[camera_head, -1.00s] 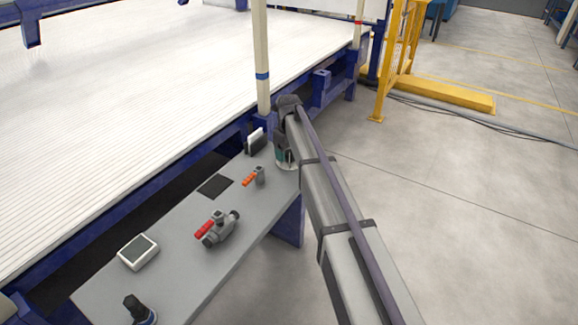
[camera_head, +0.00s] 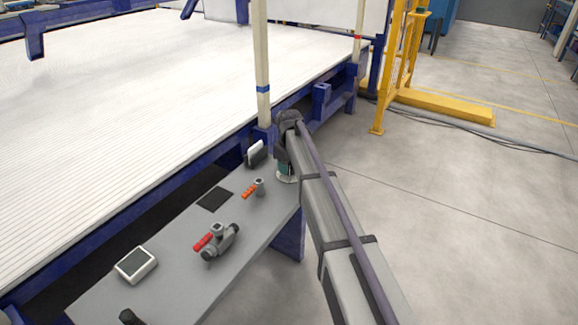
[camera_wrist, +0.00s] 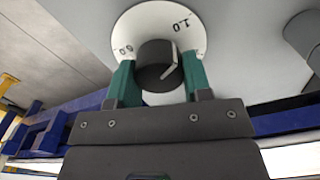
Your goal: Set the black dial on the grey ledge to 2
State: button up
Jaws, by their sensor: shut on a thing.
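In the wrist view a black dial (camera_wrist: 156,65) with a white pointer line sits on a round white plate (camera_wrist: 144,24) with small dark figures near its rim. The figures appear rotated and only partly visible, so I cannot tell which one the pointer meets. My gripper (camera_wrist: 157,73) has teal fingers on both sides of the dial and is shut on it. In the head view my gripper (camera_head: 286,170) is at the far right end of the grey ledge (camera_head: 240,270); the dial itself is hidden there by my arm.
On the ledge are an orange-handled valve (camera_head: 253,188), a larger red-handled valve (camera_head: 219,242), a black pad (camera_head: 215,199) and a white box with a dark screen (camera_head: 136,264). A cream post (camera_head: 262,60) stands close behind my gripper. Open floor (camera_head: 450,230) is at right.

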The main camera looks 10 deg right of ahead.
jog(key=shift+m, duration=0.3)
jog(key=m, duration=0.5)
jog(key=shift+d+m, duration=0.15)
jog(key=shift+m, duration=0.25)
jog(key=m, duration=0.5)
jog(key=shift+d, duration=0.1)
jog(key=shift+m, duration=0.3)
jog(key=o, duration=0.9)
